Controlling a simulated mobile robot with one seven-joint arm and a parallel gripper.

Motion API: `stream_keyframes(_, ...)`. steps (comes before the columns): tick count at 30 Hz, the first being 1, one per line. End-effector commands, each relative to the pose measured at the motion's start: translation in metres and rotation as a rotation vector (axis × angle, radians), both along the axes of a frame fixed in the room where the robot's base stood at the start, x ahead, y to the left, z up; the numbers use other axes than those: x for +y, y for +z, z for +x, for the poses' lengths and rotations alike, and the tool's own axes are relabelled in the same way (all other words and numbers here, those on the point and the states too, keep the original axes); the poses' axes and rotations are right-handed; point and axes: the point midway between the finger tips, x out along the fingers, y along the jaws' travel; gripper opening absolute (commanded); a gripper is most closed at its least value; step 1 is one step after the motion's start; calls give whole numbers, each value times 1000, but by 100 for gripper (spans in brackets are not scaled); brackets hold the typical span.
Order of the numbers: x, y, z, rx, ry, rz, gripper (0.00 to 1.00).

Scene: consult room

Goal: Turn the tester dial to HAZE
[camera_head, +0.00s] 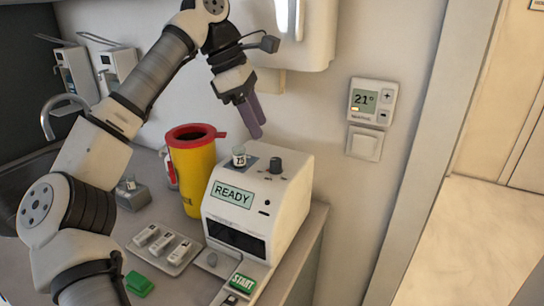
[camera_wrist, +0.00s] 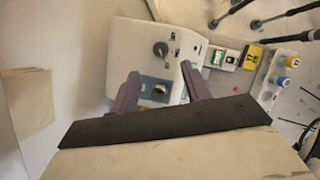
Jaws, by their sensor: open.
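The tester (camera_head: 239,214) is a white box on the counter with a lit screen reading READY. Its black dial (camera_head: 276,165) stands on the top face, with small marks around it too small to read. In the wrist view the dial (camera_wrist: 160,49) lies just beyond my fingertips. A small clear vial (camera_head: 239,156) with a dark-numbered label stands on a blue patch beside the dial. My gripper (camera_head: 259,129) is open and empty, above the tester and apart from the dial. In the wrist view my fingers (camera_wrist: 160,71) are spread either side of the blue patch (camera_wrist: 151,93).
A yellow bin with a red lid (camera_head: 191,170) stands close behind the tester, left. A tray of small cartridges (camera_head: 165,247) and a green block (camera_head: 139,284) lie in front. A green START key (camera_head: 243,283) is at the tester's front. A thermostat (camera_head: 372,102) hangs on the wall.

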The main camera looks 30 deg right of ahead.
Motion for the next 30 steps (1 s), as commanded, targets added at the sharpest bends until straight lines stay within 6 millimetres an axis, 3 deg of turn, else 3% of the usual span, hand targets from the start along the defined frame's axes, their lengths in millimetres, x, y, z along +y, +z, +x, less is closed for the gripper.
stream_keyframes(6,-14,-43,-11,3,-3,0,47)
stream_keyframes(12,-23,-70,-18,2,-1,-3,47)
stream_keyframes(18,-27,-82,-22,2,-1,-3,47)
stream_keyframes(26,-28,-83,-22,1,-1,-3,47)
stream_keyframes(30,-28,-83,-22,1,-1,-3,30)
